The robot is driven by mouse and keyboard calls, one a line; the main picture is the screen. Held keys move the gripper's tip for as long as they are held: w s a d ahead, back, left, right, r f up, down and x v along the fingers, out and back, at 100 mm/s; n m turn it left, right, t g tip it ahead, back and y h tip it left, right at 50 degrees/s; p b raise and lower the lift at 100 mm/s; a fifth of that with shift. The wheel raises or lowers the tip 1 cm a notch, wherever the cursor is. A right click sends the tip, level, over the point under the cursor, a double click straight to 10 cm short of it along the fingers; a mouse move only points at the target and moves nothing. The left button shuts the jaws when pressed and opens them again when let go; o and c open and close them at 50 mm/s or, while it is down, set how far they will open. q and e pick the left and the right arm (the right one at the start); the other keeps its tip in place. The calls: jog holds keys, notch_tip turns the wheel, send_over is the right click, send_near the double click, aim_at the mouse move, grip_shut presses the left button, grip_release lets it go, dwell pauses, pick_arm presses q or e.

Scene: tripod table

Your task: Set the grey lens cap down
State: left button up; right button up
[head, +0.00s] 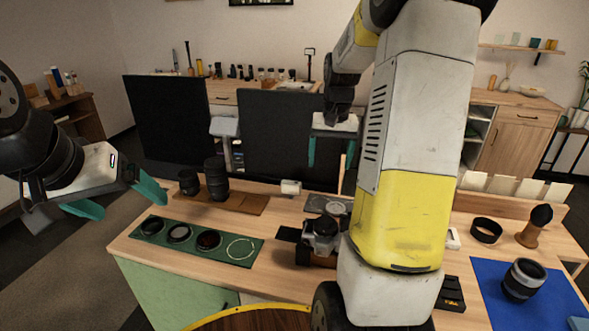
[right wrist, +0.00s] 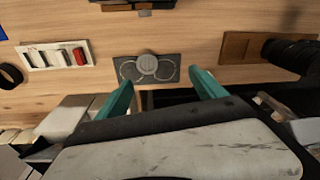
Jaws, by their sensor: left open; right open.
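The grey lens cap (right wrist: 147,64) lies on a dark grey mat (right wrist: 173,60) marked with pale rings, near the mat's middle. In the head view the cap (head: 335,208) shows as a pale disc on the mat, partly beside my right arm. My right gripper (head: 331,163) is open and empty above the table's back edge, apart from the cap. In the right wrist view its teal fingers (right wrist: 161,78) point toward the mat, with the cap beyond and between their tips. My left gripper (head: 134,204) is open and empty off the table's left end.
A camera (head: 322,227) stands in front of the mat. A green tray (head: 217,257) with round filters lies left, and dark lenses (head: 216,178) stand on a brown mat behind it. A white cylinder (head: 291,187) is nearby. A blue mat (head: 490,310) bears a lens (head: 523,280) at right.

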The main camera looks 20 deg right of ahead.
jog(key=s+a+r+n+t, duration=0.2)
jog(key=s+a+r+t, duration=0.1)
jog(key=s+a+r, duration=0.6)
jog(key=s+a+n+t+y, duration=0.1)
jog(key=s+a, duration=0.2)
jog(key=s, duration=0.3)
jog(key=s+a+r+n+t+y, duration=0.1)
jog(key=s+a, duration=0.3)
jog(key=s, duration=0.2)
jog(key=shift+s+r+n, duration=0.2)
jog(key=shift+s+n, duration=0.05)
jog(key=shift+n, duration=0.05)
